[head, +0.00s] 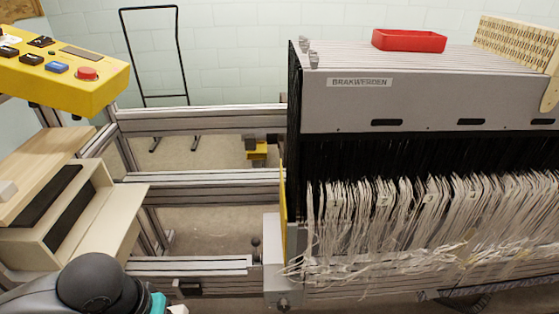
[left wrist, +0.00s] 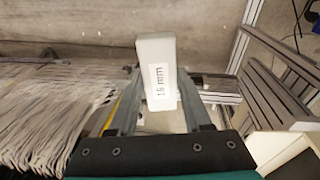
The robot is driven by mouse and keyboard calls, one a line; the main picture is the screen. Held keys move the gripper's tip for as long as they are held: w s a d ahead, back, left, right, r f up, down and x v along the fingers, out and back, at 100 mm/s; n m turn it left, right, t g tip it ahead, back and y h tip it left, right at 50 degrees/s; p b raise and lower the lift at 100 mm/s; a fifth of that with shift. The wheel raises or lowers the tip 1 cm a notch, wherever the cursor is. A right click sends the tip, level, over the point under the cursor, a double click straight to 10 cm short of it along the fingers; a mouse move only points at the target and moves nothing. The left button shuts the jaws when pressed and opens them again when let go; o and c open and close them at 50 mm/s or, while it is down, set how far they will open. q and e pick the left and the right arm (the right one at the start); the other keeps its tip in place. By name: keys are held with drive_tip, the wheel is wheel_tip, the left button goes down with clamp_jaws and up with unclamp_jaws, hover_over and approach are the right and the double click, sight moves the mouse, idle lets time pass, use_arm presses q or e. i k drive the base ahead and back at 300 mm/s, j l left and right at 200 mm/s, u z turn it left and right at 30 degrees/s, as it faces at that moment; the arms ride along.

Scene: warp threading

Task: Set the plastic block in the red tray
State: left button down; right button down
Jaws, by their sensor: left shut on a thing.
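The plastic block (left wrist: 153,52) is white with a printed label that looks like "15 mm". It shows in the left wrist view, between the two fingers of my left gripper (left wrist: 157,92), which is shut on it. The block is held clear, above the floor in that view. The red tray (head: 408,41) shows in the head view, on top of the grey machine at the upper right. It looks empty, though its floor is mostly hidden. In the head view only part of my left arm shows at the bottom left; its gripper is out of frame. My right gripper is not in view.
The grey machine housing (head: 430,95) has white threads (head: 400,215) hanging below it. Small metal pieces (head: 309,52) stand at the housing's left end. A yellow control panel (head: 62,70) and wooden box (head: 40,180) are left.

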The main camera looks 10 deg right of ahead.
sight(406, 47)
drive_tip(key=l, duration=1.85)
